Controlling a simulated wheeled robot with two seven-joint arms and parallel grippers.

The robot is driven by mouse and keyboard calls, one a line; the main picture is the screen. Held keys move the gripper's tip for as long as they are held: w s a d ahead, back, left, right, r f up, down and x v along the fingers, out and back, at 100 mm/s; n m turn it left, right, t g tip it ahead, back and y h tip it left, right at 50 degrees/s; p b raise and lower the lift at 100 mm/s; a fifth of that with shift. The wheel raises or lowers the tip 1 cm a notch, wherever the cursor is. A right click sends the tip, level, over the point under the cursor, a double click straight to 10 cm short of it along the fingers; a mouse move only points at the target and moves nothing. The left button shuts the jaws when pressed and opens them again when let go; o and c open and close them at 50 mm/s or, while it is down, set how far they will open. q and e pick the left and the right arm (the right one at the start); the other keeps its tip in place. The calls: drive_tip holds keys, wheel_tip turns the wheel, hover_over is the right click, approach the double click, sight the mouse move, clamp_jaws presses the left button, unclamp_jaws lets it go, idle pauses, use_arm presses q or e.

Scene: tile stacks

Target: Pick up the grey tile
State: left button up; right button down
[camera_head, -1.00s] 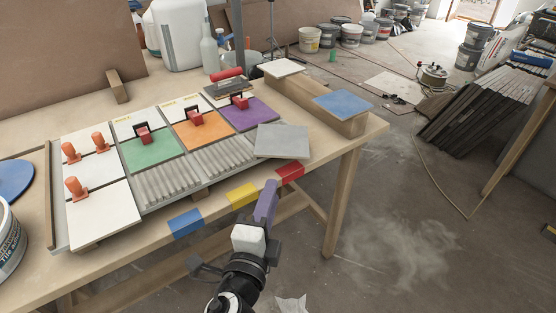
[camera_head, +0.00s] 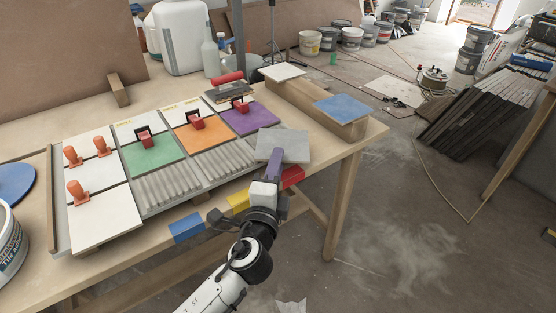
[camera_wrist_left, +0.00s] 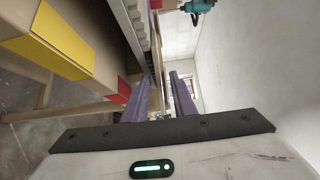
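The grey tile (camera_head: 284,143) lies flat near the front right of the workbench, its front edge close to the table edge. My left gripper (camera_head: 277,154) has purple fingers, and in the head view they overlap the tile's front edge. In the left wrist view the two fingers (camera_wrist_left: 163,88) stand apart with a narrow gap between them. Whether the tile's edge is inside that gap I cannot tell. The tile is not clearly made out in the wrist view. My right gripper is not in view.
Green (camera_head: 153,151), orange (camera_head: 196,133) and purple (camera_head: 248,117) tiles lie left of the grey one. A blue tile (camera_head: 343,108) rests on a wooden beam (camera_head: 303,97) behind it. Blue, yellow and red (camera_head: 292,177) marks line the table front.

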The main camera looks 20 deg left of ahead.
use_arm(q)
drive_tip(key=shift+w, duration=0.15)
clamp_jaws()
idle(0.4)
